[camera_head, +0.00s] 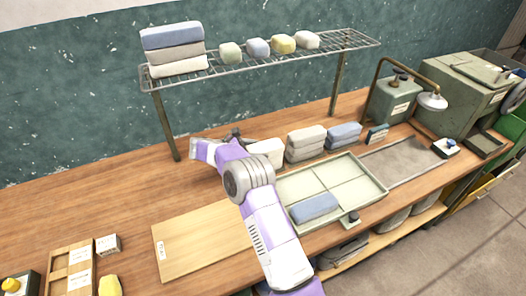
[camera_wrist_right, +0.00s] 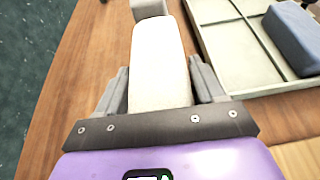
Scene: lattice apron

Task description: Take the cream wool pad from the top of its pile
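The cream wool pad (camera_head: 268,149) is on the bench, left of the grey pad pile, and partly hidden by my right arm. In the right wrist view the cream pad (camera_wrist_right: 159,60) lies lengthwise between the two fingers of my right gripper (camera_wrist_right: 160,82). A finger stands along each long side of it, with hardly any gap showing; I cannot tell whether they press on it. In the head view my right gripper (camera_head: 236,134) is at the pad's left end. What lies under the pad is hidden. My left gripper is not in view.
A grey pile (camera_head: 306,144) and a blue pile (camera_head: 344,135) stand to the right. A divided tray (camera_head: 352,169) holding a blue pad (camera_head: 314,207) is in front. A wire shelf (camera_head: 270,64) with several pads overhangs behind. A wooden board (camera_head: 200,242) lies left.

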